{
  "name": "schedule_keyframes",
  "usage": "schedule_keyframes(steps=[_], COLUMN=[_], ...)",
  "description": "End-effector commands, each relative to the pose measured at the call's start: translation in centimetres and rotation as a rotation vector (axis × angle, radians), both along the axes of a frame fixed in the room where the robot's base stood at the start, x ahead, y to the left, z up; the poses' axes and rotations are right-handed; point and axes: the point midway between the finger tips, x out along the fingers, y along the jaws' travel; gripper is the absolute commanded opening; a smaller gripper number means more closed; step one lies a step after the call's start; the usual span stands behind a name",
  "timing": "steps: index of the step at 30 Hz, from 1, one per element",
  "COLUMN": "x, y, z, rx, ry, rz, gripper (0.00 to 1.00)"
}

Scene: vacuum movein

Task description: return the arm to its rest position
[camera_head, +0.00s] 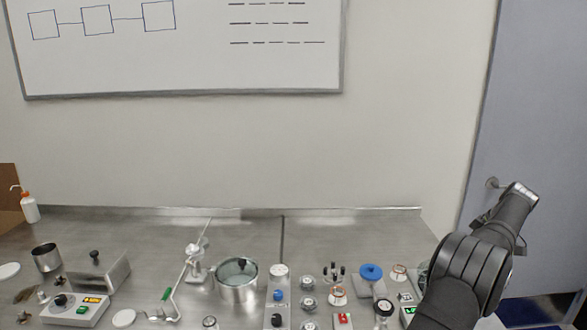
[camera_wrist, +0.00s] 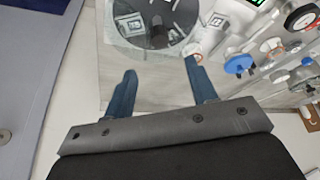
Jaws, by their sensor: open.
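My arm rises at the right side of the head view, bent at a large dark joint, and its gripper end is not clearly visible there. In the wrist view my gripper (camera_wrist: 163,88) shows two blue fingers spread well apart. The gap between them is empty. Below the fingers in the picture lies the dark grey edge of the gripper body.
The steel bench (camera_head: 150,228) holds a glass-lidded pot (camera_head: 237,280), a hotplate-like unit (camera_head: 75,309), a metal box (camera_head: 98,272), a blue-capped item (camera_head: 371,272) and a wash bottle (camera_head: 29,207). A grey-blue door (camera_head: 540,120) stands at the right. Space above the bench is clear.

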Motion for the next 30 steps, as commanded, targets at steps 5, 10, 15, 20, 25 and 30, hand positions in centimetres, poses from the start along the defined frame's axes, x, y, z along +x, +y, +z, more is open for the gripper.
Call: schedule_keyframes(steps=[5, 10, 15, 20, 25, 30], x=[1.1, 2.2, 3.3, 3.1, 3.1, 3.0], y=[0.8, 1.6, 2.3, 2.4, 2.4, 2.5], z=[-3.5, -6.6, -9.8, -9.3, -9.3, -9.3], rx=[0.002, 0.002, 0.002, 0.0, -0.001, 0.0], ry=[0.002, 0.002, 0.002, 0.0, 0.001, 0.0], rz=[0.001, 0.001, 0.001, -0.158, -0.308, -0.447], gripper=[0.52, 0.52, 0.52, 0.52, 0.52, 0.52])
